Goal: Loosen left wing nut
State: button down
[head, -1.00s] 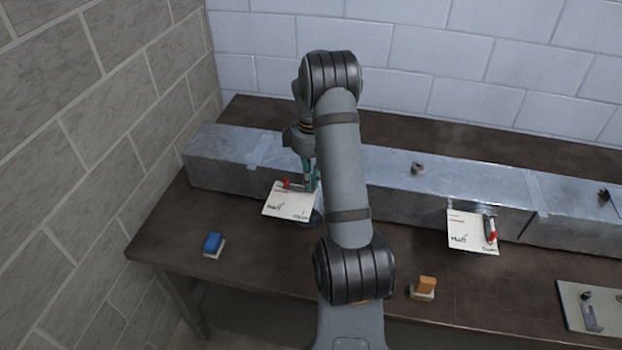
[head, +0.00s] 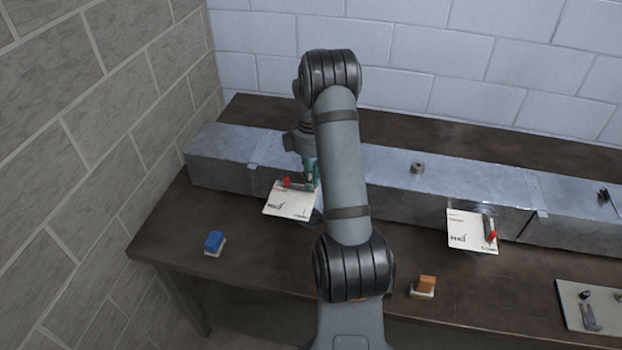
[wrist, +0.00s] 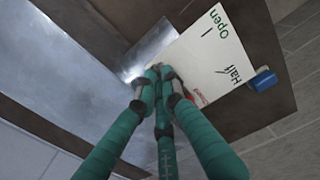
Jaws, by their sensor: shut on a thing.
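The left card (head: 288,203), white with the words Half and Open, sits at the front of the duct. It also shows in the wrist view (wrist: 208,57). A red handle (head: 290,183) lies at the card's upper edge. My gripper (head: 311,182) is at the card's upper right corner, beside this handle. In the wrist view my gripper (wrist: 155,75) has its teal fingers drawn together at the card's edge. They are shut on the left wing nut, which is mostly hidden between the fingertips.
The long grey metal duct (head: 390,178) lies along the brown table (head: 290,262). A second card (head: 468,237) with a red-tipped handle is to the right. A blue block (head: 214,243) and an orange block (head: 425,284) stand in front. A wall is at the left.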

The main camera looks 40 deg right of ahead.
jog(key=shift+w, duration=0.1)
jog(key=c, duration=1.9)
grip_release()
jog(key=shift+o, duration=0.2)
jog(key=shift+r, duration=0.1)
notch_tip(320, 180, up, 12)
jog(key=shift+f, duration=0.2)
notch_tip(320, 180, down, 12)
jog(key=shift+r, duration=0.1)
